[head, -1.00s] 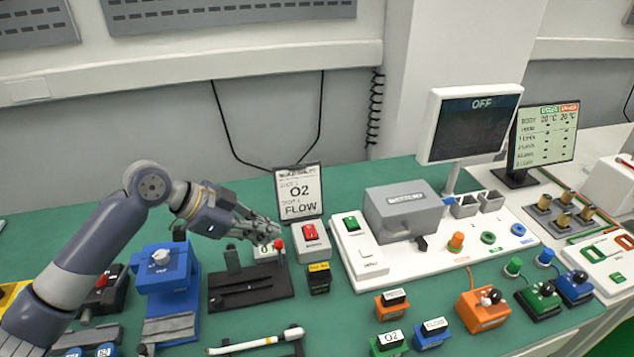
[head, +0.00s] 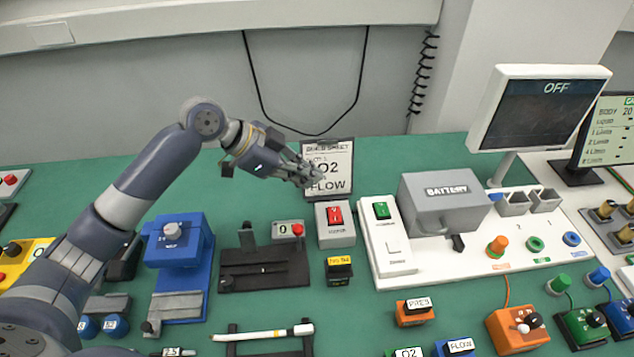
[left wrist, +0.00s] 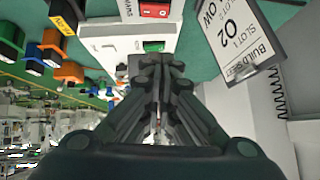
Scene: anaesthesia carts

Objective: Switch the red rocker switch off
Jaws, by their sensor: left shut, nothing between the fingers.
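The red rocker switch (head: 335,215) sits on top of a grey-white box (head: 336,236) on the green table, just below the O2 FLOW sign in the head view. It also shows in the left wrist view (left wrist: 155,10), at the top edge. My left gripper (head: 318,178) is shut and empty. It is raised in front of the sign, above and behind the switch box, and appears apart from it. In the left wrist view its closed fingers (left wrist: 158,62) point toward a green rocker switch. My right gripper is not in view.
The O2 FLOW sign (head: 330,168) stands close behind the gripper. A white panel with a green rocker switch (head: 381,210) and a grey battery box (head: 445,203) is to the right. A black fixture (head: 264,266) is to the left, and a small yellow-labelled block (head: 339,268) in front.

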